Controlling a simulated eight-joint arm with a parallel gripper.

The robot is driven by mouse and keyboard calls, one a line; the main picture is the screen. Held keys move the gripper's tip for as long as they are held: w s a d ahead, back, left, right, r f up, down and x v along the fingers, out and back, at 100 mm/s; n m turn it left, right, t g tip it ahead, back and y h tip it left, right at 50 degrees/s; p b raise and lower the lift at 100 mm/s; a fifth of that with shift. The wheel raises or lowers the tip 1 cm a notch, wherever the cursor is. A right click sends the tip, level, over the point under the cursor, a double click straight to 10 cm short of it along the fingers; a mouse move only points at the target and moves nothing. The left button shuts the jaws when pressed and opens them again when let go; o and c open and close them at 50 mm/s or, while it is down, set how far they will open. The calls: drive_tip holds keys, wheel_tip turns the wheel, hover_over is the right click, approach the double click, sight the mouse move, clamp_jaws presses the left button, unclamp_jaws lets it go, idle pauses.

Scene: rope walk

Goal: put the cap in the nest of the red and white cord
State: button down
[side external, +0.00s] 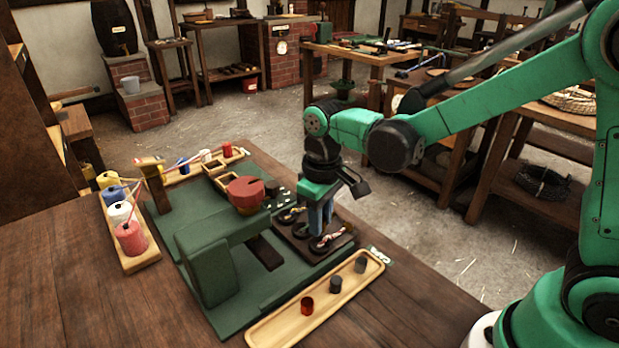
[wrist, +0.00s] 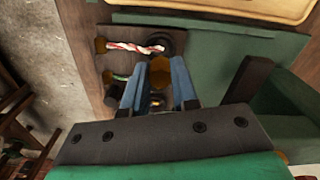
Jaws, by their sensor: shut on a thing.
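My gripper (side external: 321,216) has its blue fingers over the dark board (wrist: 82,35). In the wrist view, the fingers (wrist: 160,76) are shut on an amber-brown faceted piece, which appears to be the cap (wrist: 160,72). The red and white cord (wrist: 133,47) lies on the board, just beyond the fingertips, and also shows in the side view (side external: 328,241). Its right end in the wrist view meets a dark round nest (wrist: 167,41), apart from the cap in the picture. A green cord (wrist: 121,77) is partly hidden by a finger. The cap's height above the board cannot be told.
A wooden tray (side external: 270,335) with red, dark and grey cylinders lies in front. A green fixture (side external: 205,265) with a red round top (side external: 245,193) stands left of the board. Spools in a wooden rack (side external: 143,262) stand at the far left. The table's front left is clear.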

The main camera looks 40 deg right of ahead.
drive_tip(key=shift+f, duration=1.1)
drive_tip(key=shift+f, duration=0.3)
drive_tip(key=shift+f, duration=0.3)
drive_tip(key=c, duration=0.7)
unclamp_jaws()
drive_tip(key=shift+o, duration=0.2)
drive_tip(key=shift+r, duration=0.1)
wheel_tip(320, 180, up, 13)
drive_tip(key=s+d+f+m+t, duration=0.2)
drive_tip(key=s+d+m+t, duration=0.1)
drive_tip(key=s+d+t, duration=0.2)
drive_tip(key=shift+s+f+t, duration=0.35)
drive_tip(key=shift+s+t, duration=0.2)
drive_tip(key=shift+t, duration=0.55)
